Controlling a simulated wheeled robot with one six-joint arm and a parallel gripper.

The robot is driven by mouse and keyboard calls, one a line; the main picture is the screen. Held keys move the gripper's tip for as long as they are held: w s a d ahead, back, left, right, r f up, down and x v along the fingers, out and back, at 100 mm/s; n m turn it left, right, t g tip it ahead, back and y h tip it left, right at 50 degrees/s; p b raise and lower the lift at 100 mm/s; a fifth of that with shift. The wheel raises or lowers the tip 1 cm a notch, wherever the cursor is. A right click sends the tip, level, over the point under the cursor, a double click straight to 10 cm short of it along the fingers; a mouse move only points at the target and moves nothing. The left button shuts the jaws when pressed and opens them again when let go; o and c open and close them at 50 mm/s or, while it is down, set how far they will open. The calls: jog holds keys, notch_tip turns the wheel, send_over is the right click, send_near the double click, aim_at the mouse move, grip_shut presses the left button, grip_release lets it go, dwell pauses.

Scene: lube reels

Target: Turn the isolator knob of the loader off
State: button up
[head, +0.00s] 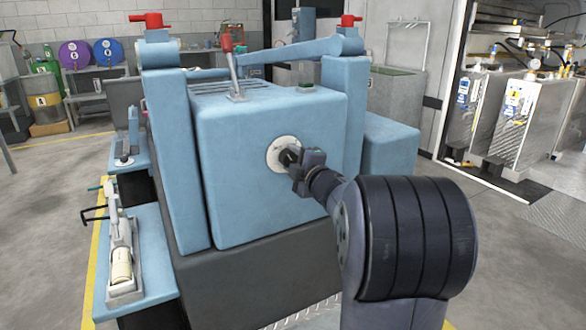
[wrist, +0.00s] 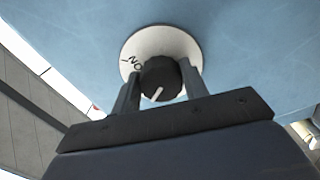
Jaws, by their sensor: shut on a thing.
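The loader (head: 240,200) is a large light-blue machine in the middle of the head view. On its front face is a round white plate (head: 274,148) with the black isolator knob (head: 286,158). In the wrist view the knob (wrist: 161,79) shows a white pointer line aimed down and slightly left. The white plate (wrist: 160,46) bears the letters "ON" at its left, tilted. My gripper (head: 294,160) is at the knob. In the wrist view its two fingers (wrist: 161,85) are shut on the knob, one on each side. Other markings on the plate are not visible.
A red-handled lever (head: 232,65) stands on the loader's top. Two blue side steps carry grey devices (head: 122,250) at the left. Drums (head: 42,98) stand at the back left. Metal cabinets (head: 515,110) stand at the right. Grey floor is open on both sides.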

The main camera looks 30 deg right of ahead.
jog(key=shift+n+b, duration=0.6)
jog(key=shift+n, duration=0.5)
jog(key=o, duration=1)
jog(key=s+p, duration=0.1)
jog(key=s, duration=0.4)
jog(key=s+p, duration=0.1)
jog(key=s, duration=0.5)
jog(key=shift+d, duration=0.2)
jog(key=shift+w, duration=0.15)
